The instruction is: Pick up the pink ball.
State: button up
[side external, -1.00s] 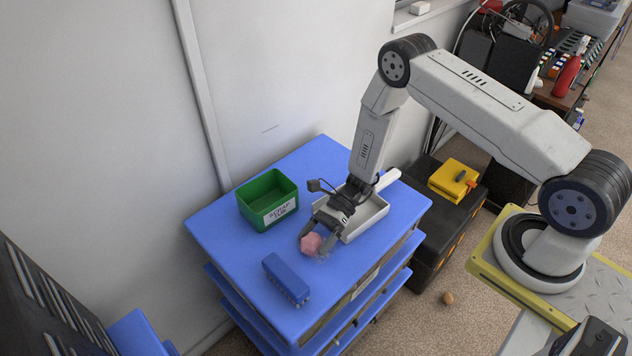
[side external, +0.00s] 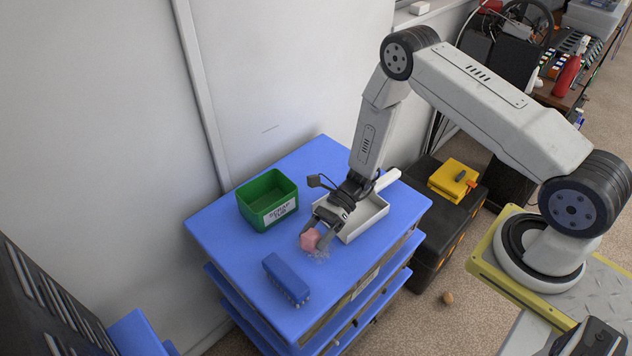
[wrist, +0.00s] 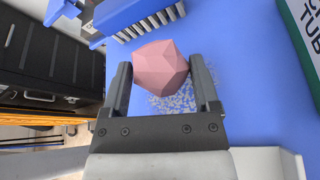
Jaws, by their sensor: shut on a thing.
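The pink ball (wrist: 160,68) is a faceted, roundish lump. It sits between the two fingers of my gripper (wrist: 162,84) in the wrist view, with a finger at each side. In the side view the pink ball (side external: 310,240) is at the tip of my gripper (side external: 318,236), which is shut on it. The ball appears slightly above the blue table top (side external: 235,268). A pale speckled patch (wrist: 175,102) shows on the blue surface below the ball.
A green tub (side external: 268,201) with a white label stands at the back left. A blue brush (side external: 286,278) lies in front of the ball. A white dustpan-like tray (side external: 370,222) is behind my gripper. The left part of the table is clear.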

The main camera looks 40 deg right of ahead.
jog(key=s+d+r, duration=0.3)
jog(key=s+r, duration=0.8)
jog(key=s, duration=0.2)
jog(key=shift+s+r, duration=0.3)
jog(key=shift+s, duration=0.05)
